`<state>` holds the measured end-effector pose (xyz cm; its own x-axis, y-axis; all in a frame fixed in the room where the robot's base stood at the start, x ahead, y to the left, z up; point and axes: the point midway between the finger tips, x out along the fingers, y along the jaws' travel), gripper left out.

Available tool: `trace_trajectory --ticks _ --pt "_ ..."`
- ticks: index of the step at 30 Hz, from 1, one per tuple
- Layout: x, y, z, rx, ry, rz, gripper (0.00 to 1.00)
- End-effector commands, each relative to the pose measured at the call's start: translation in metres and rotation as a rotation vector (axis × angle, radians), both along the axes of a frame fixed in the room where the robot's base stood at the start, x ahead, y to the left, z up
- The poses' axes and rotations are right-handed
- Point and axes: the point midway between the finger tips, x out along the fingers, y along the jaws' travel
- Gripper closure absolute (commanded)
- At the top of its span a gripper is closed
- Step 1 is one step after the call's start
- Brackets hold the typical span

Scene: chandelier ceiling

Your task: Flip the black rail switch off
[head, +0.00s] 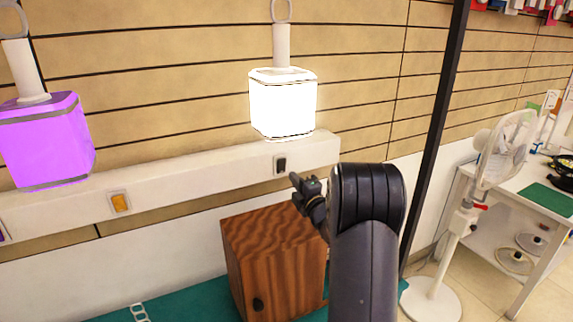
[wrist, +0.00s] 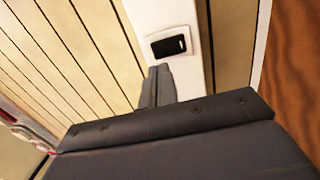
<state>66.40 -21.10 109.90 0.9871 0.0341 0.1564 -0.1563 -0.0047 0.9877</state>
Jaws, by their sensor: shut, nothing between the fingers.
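The black rail switch (head: 280,163) is set in a pale plate near the right end of the white wall rail. It also shows in the wrist view (wrist: 169,46), near the top centre. Which way the rocker is tipped is too small to tell. A white lamp (head: 283,105) glows brightly above this switch. My gripper (head: 296,180) is shut and empty, just below and right of the switch in the head view. In the wrist view its fingers (wrist: 157,84) point at the rail just below the switch. Contact with the switch is not visible.
The white rail (head: 180,185) also carries an orange switch (head: 120,202), left of the black one. A lit purple lamp (head: 45,140) hangs at left. A brown wooden box (head: 275,255) stands below the rail on a teal surface (head: 205,300). A white fan (head: 500,150) stands right.

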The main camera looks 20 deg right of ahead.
Motion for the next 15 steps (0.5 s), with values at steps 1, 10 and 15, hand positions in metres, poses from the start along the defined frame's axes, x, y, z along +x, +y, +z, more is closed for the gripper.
trace_trajectory --ticks 1,10,15 --pt "0.011 0.001 0.005 0.0 0.0 0.003 1.0" --pt "0.05 0.002 0.01 0.0 -0.001 0.0 1.0" --pt "0.059 0.002 0.01 0.0 0.0 -0.001 1.0"
